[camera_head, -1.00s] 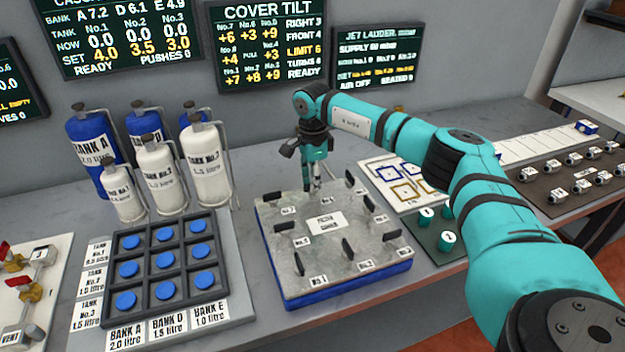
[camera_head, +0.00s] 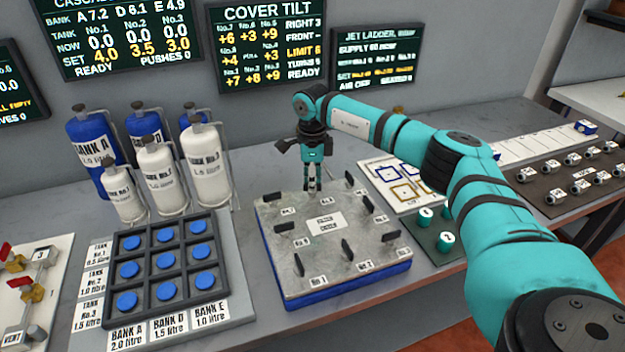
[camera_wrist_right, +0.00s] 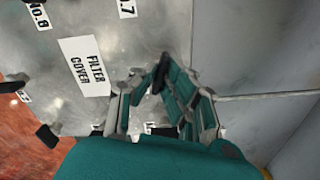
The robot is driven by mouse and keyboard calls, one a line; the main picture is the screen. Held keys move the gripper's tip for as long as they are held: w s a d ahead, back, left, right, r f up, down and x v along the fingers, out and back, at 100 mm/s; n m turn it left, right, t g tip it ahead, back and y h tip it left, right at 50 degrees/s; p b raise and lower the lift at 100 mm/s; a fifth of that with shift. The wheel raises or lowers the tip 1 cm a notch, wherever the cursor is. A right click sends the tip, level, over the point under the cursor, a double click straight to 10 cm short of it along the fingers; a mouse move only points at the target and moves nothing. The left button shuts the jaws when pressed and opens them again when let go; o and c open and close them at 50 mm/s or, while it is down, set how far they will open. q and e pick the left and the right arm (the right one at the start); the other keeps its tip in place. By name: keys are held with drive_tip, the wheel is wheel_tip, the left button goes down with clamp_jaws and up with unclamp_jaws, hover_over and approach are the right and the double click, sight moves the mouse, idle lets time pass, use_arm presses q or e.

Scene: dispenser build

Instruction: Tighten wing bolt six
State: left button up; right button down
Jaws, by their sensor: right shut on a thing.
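The grey metal filter cover (camera_head: 325,262) lies on a blue base on the table, with several black wing bolts around it, such as one at the front left (camera_head: 299,265). My right gripper (camera_head: 313,186) points down at the middle of the cover's far edge. In the wrist view my right gripper (camera_wrist_right: 152,85) is shut on a dark wing bolt (camera_wrist_right: 161,70), with fingers on both sides of it. In the head view the fingers hide that bolt, and I cannot read its label. My left gripper is not in view.
A COVER TILT screen (camera_head: 267,45) hangs on the wall behind. Gas tanks (camera_head: 208,170) and a dark tray of blue buttons (camera_head: 193,240) stand left of the cover. A dark green board with green pegs (camera_head: 445,241) lies close on its right.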

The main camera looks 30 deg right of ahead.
drive_tip(key=m+p, duration=0.1)
drive_tip(key=m, duration=0.6)
drive_tip(key=shift+r, duration=0.15)
drive_tip(key=m+p, duration=0.1)
drive_tip(key=m, duration=0.5)
drive_tip(key=shift+w, duration=0.1)
drive_tip(key=shift+m, duration=0.5)
drive_tip(key=c, duration=1.4)
unclamp_jaws()
wheel_tip(320, 180, up, 12)
drive_tip(key=shift+f, duration=0.1)
